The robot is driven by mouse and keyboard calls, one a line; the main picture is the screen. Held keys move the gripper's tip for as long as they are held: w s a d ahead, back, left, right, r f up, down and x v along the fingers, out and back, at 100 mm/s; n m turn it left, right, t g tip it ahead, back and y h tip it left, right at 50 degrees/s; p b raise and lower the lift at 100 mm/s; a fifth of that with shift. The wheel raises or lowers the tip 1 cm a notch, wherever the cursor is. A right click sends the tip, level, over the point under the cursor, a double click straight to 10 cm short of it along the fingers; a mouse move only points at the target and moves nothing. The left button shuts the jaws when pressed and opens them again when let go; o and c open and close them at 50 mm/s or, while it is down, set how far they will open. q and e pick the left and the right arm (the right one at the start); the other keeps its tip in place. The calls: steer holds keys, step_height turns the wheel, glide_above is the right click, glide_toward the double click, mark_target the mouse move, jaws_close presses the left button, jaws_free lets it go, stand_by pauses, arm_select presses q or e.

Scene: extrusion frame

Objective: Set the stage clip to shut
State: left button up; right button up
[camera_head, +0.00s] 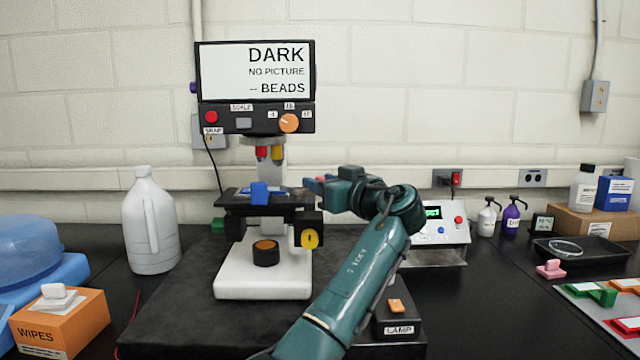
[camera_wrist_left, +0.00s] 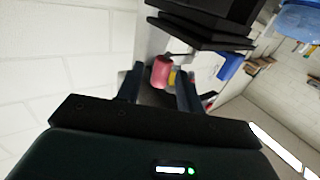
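The microscope's black stage (camera_head: 300,200) stands at the centre of the bench, with a blue block (camera_head: 260,193) at its front edge. My left gripper (camera_head: 314,185) is at the right end of the stage, fingers pointing left. A pink knob (camera_head: 321,179) shows among its fingertips; in the left wrist view the pink knob (camera_wrist_left: 161,71) lies between the two fingers (camera_wrist_left: 160,88). The fingers are apart, with a gap beside the knob, so the gripper looks open. I cannot tell for sure which part is the stage clip, or its setting. My right gripper is not in view.
The screen (camera_head: 255,72) above the microscope reads "DARK NO PICTURE -- BEADS". A yellow knob (camera_head: 310,239) sits below the stage. A lamp box (camera_head: 399,318) and a control box (camera_head: 440,222) stand to the right. A white jug (camera_head: 150,225) stands left.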

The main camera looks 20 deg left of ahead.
arm_select(q)
steer(key=b+v, duration=0.2)
steer(key=v, duration=1)
